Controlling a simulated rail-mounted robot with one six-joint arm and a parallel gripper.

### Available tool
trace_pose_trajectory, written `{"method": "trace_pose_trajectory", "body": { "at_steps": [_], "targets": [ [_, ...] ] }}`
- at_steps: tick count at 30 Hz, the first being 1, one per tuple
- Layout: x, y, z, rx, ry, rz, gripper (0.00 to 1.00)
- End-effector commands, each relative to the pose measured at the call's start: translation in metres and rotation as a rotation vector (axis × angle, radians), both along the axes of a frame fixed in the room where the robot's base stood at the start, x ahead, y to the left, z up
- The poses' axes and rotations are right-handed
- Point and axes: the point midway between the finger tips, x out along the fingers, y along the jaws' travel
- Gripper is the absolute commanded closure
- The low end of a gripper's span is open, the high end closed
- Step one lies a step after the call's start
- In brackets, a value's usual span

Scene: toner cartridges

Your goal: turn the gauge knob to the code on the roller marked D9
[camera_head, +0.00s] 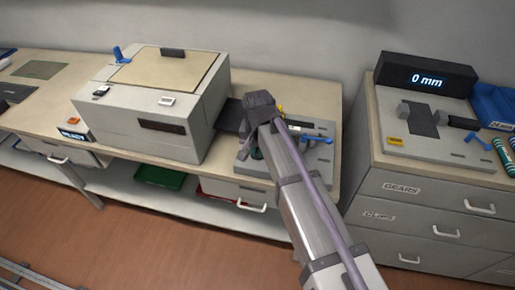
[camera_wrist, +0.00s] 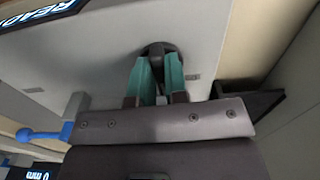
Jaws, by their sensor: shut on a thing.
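My gripper (camera_head: 256,153) is at the grey station (camera_head: 318,160) on the bench, right of the large printer. The arm hides most of that spot in the head view. In the wrist view the two teal fingers (camera_wrist: 160,82) are shut on a dark round knob (camera_wrist: 158,48) on a grey panel. No pointer or scale on the knob can be read. The gauge display (camera_head: 427,79) on the right cabinet reads "0 mm". Green cylinders with pale bands (camera_head: 506,158) lie at the right edge; no D9 marking can be read.
The large printer (camera_head: 150,105) stands left of my arm, with a "READY" sign (camera_head: 73,134) at its front. Blue levers (camera_head: 312,139) rise from the station near my gripper; one blue lever (camera_wrist: 42,134) shows in the wrist view. A drawer cabinet (camera_head: 430,215) stands right.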

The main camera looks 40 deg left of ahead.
Motion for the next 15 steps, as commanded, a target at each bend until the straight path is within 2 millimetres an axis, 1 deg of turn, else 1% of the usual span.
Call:
{"method": "trace_pose_trajectory", "body": {
  "at_steps": [8, 15],
  "targets": [
    [0.0005, -0.001, -0.0002, 0.0, 0.0, 0.149, 1.0],
    [0.0014, -0.0018, -0.0002, 0.0, 0.0, 0.353, 1.0]
  ]
}}
